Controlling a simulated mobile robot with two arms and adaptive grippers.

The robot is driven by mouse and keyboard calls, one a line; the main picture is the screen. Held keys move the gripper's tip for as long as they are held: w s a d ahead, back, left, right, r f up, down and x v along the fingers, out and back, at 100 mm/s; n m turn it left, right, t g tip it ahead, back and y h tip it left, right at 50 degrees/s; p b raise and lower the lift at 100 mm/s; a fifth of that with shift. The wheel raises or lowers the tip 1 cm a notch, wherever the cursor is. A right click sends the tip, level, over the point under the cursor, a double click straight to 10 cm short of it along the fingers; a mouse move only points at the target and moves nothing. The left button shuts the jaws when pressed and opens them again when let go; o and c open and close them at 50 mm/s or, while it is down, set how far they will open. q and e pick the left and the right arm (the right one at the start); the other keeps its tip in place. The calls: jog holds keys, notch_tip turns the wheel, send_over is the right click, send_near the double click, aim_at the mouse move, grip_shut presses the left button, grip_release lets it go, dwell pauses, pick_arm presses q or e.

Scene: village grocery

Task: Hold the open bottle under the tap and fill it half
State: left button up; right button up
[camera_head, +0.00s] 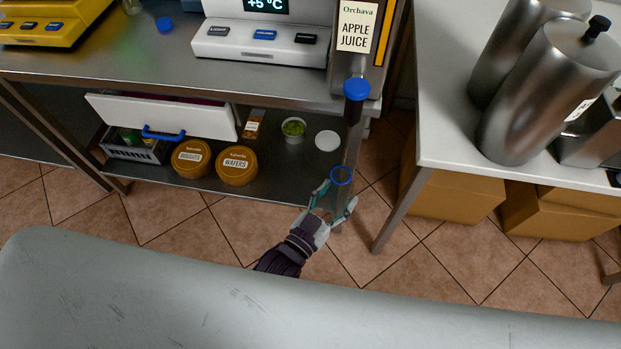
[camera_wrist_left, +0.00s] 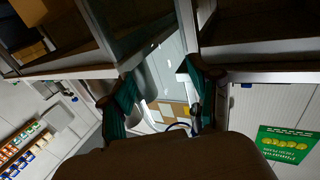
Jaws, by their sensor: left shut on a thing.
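My left gripper (camera_head: 336,198) is shut on a clear bottle (camera_head: 338,204) with a blue ring at its open mouth. The bottle appears roughly upright, mouth towards the head camera, in front of the counter. The tap (camera_head: 356,90) has a blue top and a dark body, on the front of the steel Orchava apple juice dispenser (camera_head: 354,52). In the picture the bottle mouth is below the tap, with a gap. I cannot tell its depth alignment or any liquid level. The left wrist view shows the two teal fingers (camera_wrist_left: 160,98); the bottle between them is hard to make out.
A white table (camera_head: 440,120) with steel canisters (camera_head: 545,90) stands right.

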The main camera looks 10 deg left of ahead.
pick_arm(q)
jog(key=shift+d+f, duration=0.2)
jog(key=shift+f, duration=0.2)
jog(key=w+r+b, duration=0.2)
jog(key=w, duration=0.8)
pick_arm(e)
jog(key=shift+d+f, duration=0.2)
jog(key=shift+f, duration=0.45)
jog(key=shift+d+f, duration=0.2)
jog(key=shift+f, duration=0.45)
jog(key=shift+w, duration=0.1)
jog(key=c, duration=1.6)
jog(key=shift+d, duration=0.1)
grip_shut()
